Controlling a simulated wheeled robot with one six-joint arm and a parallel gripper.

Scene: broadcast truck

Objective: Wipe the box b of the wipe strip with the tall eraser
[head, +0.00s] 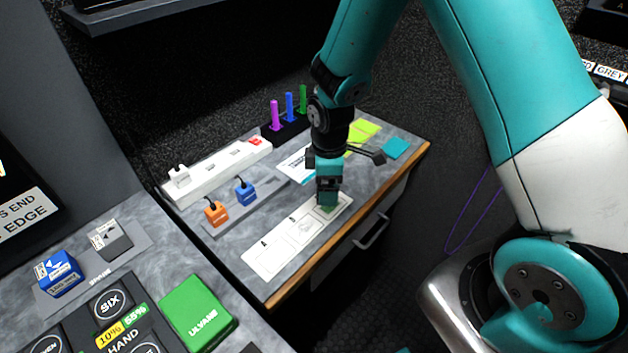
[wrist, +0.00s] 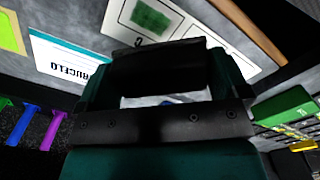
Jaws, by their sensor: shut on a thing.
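The far box, marked C, carries a green scribble, also seen in the wrist view (wrist: 152,17). My gripper (head: 328,190) points down over the far end of the strip, by box C. It is shut on a dark block, taken as the tall eraser (wrist: 160,75), seen between the fingers in the wrist view. Whether its lower end touches the strip is hidden.
Behind the strip are a tray with orange (head: 216,213) and blue (head: 246,192) plugs, a white power strip (head: 215,170) and purple, blue and green pegs (head: 289,107). Sticky notes (head: 362,131) lie farther back. A drawer handle (head: 372,232) juts from the desk front.

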